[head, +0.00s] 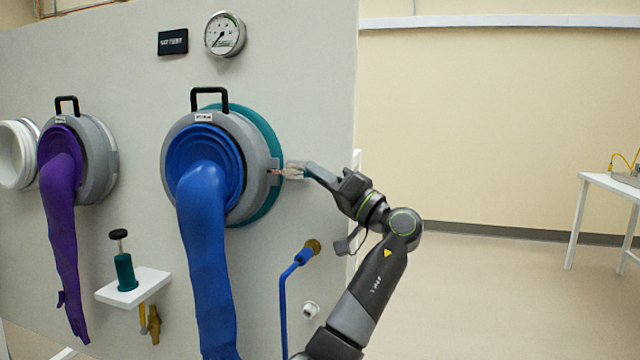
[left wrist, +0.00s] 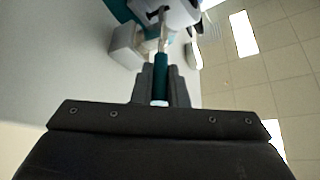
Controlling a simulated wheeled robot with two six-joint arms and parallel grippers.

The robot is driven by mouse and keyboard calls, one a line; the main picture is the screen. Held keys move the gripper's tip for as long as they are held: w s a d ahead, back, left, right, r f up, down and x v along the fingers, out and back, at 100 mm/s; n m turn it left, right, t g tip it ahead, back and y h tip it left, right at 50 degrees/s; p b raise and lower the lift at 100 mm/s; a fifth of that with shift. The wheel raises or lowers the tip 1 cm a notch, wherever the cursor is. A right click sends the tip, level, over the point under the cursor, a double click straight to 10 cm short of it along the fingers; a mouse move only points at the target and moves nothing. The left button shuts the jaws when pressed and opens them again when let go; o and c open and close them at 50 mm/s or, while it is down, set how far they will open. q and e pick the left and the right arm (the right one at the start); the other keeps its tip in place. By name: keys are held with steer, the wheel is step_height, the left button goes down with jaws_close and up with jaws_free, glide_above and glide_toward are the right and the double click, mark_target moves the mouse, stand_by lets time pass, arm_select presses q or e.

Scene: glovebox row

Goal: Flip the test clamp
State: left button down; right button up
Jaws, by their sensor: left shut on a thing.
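The test clamp is at the right edge of the blue-gloved port's grey ring (head: 262,150), where a small metal and copper-coloured part (head: 278,172) shows in the head view. My left gripper (head: 296,172) reaches this spot from the right. In the left wrist view its two fingers (left wrist: 160,88) are shut on a teal clamp handle (left wrist: 160,70). The handle runs forward from the fingers to a pale metal rod and grey blocks at the port. The fingers hide part of the handle in the head view. My right gripper is not in view.
A blue glove (head: 205,260) hangs from this port, and a purple glove (head: 60,200) from the port to the left. A pressure gauge (head: 225,34) is above. A small white shelf (head: 150,284) holds a teal hand tool (head: 125,270).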

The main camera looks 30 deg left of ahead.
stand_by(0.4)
arm_select(q)
steer(key=c, duration=1.4)
jaws_free()
steer(key=shift+w, duration=0.1)
steer(key=shift+c, duration=0.2)
